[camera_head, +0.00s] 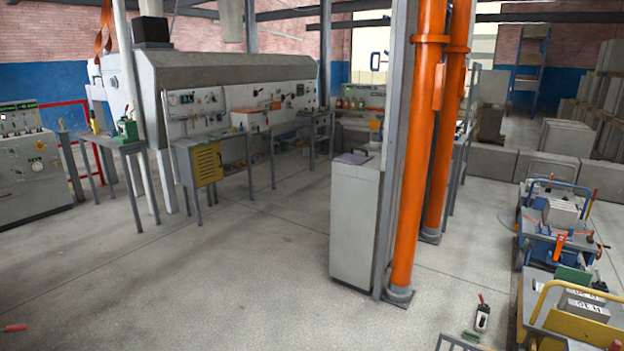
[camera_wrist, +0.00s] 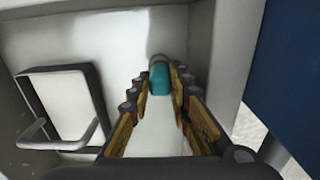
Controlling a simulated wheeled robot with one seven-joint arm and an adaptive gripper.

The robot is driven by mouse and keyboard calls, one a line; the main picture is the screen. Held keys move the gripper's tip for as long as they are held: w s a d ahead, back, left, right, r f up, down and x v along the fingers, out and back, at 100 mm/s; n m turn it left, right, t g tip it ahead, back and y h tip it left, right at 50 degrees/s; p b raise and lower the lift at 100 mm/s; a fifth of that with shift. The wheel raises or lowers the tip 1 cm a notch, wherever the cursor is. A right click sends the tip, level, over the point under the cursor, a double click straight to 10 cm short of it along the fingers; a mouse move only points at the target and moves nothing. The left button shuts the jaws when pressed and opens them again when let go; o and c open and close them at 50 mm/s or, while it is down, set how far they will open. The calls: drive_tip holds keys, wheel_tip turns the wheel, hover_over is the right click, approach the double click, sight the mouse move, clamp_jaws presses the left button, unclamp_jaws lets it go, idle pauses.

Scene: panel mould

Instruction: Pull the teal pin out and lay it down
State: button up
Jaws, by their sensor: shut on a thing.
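In the wrist view the teal pin (camera_wrist: 160,74) is at the far end of my gripper's fingers. My gripper (camera_wrist: 161,84) has one fingertip on each side of the pin and is shut on it. A grey rounded part shows just beyond the pin, against a pale panel (camera_wrist: 115,40). I cannot tell whether the pin is still seated in a hole or free of it. Neither the pin nor my gripper can be made out in the head view.
In the wrist view a dark frame with a metal handle (camera_wrist: 75,143) stands left of the fingers, and a blue surface (camera_wrist: 285,75) is at right. The head view shows orange pipes (camera_head: 418,150), a grey cabinet (camera_head: 354,220), workbenches behind and open concrete floor (camera_head: 220,280).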

clamp_jaws()
drive_tip(key=shift+r+p, duration=1.8)
drive_tip(key=shift+r, duration=1.2)
drive_tip(key=shift+r+p, duration=1.15)
drive_tip(key=shift+r, duration=0.85)
